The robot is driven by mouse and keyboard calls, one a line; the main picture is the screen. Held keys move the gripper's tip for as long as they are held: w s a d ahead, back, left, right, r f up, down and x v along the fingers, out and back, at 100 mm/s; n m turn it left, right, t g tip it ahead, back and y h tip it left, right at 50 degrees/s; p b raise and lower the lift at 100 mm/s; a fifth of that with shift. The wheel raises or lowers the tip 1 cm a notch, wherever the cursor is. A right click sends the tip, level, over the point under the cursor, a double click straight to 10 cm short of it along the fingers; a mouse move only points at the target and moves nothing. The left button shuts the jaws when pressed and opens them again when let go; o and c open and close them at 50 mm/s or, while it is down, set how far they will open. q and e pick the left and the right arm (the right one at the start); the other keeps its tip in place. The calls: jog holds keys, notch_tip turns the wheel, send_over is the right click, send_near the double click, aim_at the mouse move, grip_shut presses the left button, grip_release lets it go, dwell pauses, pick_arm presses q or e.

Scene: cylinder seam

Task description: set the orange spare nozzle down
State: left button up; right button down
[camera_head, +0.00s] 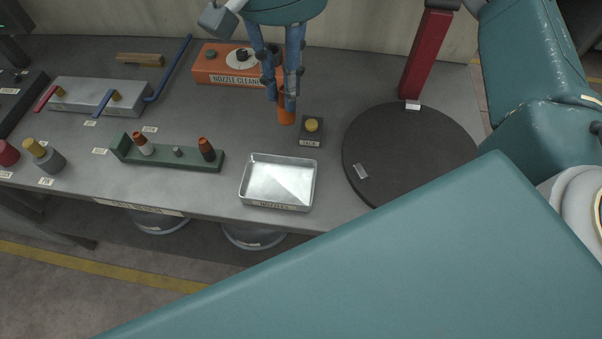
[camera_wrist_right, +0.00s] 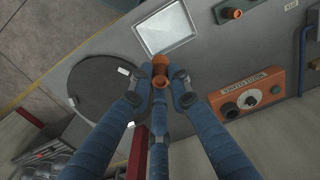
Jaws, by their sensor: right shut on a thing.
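My right gripper (camera_head: 283,100) reaches down from the top of the head view, its blue fingers shut on the orange spare nozzle (camera_head: 286,113). The nozzle is upright, behind the tray and beside the TACK block. In the right wrist view the nozzle (camera_wrist_right: 160,72) shows between the fingertips (camera_wrist_right: 160,82). A shallow metal tray (camera_head: 247,188), labelled like NOZZLES, stands at the table's front edge and looks empty. It also shows in the wrist view (camera_wrist_right: 166,30). My left gripper is not in view.
A TACK block (camera_head: 311,138) with a yellow knob stands right of the nozzle. An orange nozzle cleaner (camera_head: 210,70) is behind left. A green rack (camera_head: 185,160) holds two orange-tipped nozzles. A dark round turntable (camera_head: 410,150) lies right. Bare table lies between cleaner and rack.

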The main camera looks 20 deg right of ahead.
jog(key=s, duration=0.2)
jog(key=p, duration=0.2)
send_near(294, 186)
notch_tip(294, 186, down, 2)
jog(key=shift+f+p, duration=0.15)
jog(key=shift+p, duration=0.4)
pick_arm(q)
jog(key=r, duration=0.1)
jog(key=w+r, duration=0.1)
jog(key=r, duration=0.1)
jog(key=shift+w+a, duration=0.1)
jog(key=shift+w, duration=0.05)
pick_arm(e)
jog(key=shift+f, duration=0.1)
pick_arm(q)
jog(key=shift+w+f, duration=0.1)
pick_arm(e)
jog(key=shift+f+b, duration=0.2)
jog(key=shift+b, duration=0.1)
jog(key=c, duration=1.6)
grip_release()
jog(key=shift+c, duration=0.2)
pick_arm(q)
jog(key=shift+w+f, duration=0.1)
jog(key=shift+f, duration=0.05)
pick_arm(e)
jog(key=shift+r, duration=0.1)
